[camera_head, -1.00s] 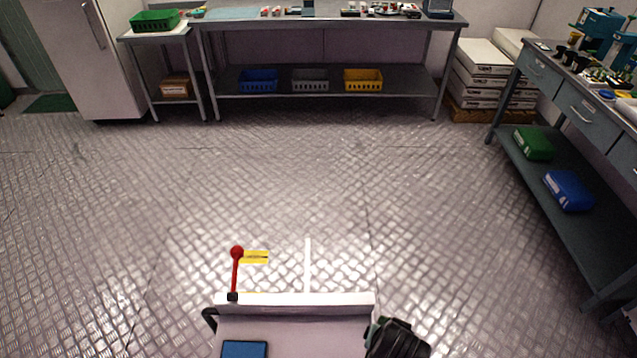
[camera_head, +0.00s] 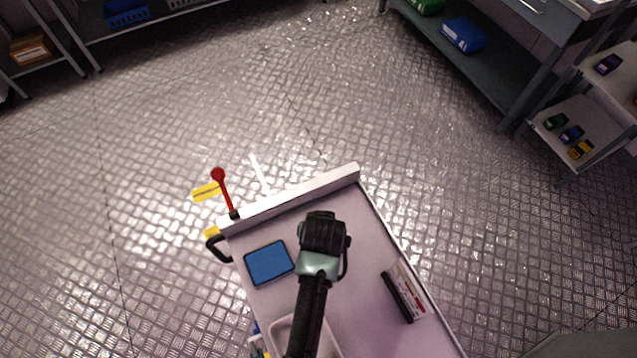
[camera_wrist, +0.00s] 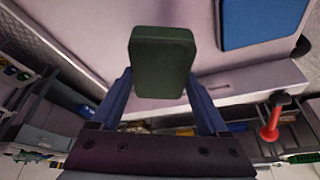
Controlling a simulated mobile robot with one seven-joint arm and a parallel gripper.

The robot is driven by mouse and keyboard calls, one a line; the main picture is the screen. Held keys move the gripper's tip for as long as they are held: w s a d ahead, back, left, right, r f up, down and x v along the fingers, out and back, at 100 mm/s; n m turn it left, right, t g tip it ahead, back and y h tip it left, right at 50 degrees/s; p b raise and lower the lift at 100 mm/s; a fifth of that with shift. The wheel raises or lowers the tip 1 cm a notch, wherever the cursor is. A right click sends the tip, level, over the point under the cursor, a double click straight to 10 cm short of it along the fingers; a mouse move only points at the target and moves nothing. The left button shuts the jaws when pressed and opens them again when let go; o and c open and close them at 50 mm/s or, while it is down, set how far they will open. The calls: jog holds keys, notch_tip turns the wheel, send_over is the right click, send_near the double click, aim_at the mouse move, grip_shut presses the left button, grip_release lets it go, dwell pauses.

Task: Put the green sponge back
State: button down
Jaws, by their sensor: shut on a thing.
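A dark green sponge (camera_wrist: 162,62) stands out between the fingers of my gripper (camera_wrist: 160,88) in the wrist view. Both fingers are shut on its sides. In the head view my gripper (camera_head: 323,232) is over the pale cart top, and the sponge is hidden there by the arm. A blue pad (camera_head: 269,263) lies flat on the cart top just left of my gripper. It also shows at the upper right in the wrist view (camera_wrist: 262,20).
The cart top (camera_head: 357,290) has a raised far edge and a red-knobbed lever (camera_head: 218,175). A black-edged holder (camera_head: 397,297) lies to the right. A small white shelf (camera_head: 593,155) with several coloured blocks stands at the far right. Open metal floor lies ahead.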

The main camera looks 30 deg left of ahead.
jog(key=shift+f, duration=2.2)
jog(key=shift+f, duration=0.2)
grip_release()
jog(key=shift+r, duration=0.1)
jog(key=v, duration=1.2)
jog(key=shift+r, duration=0.15)
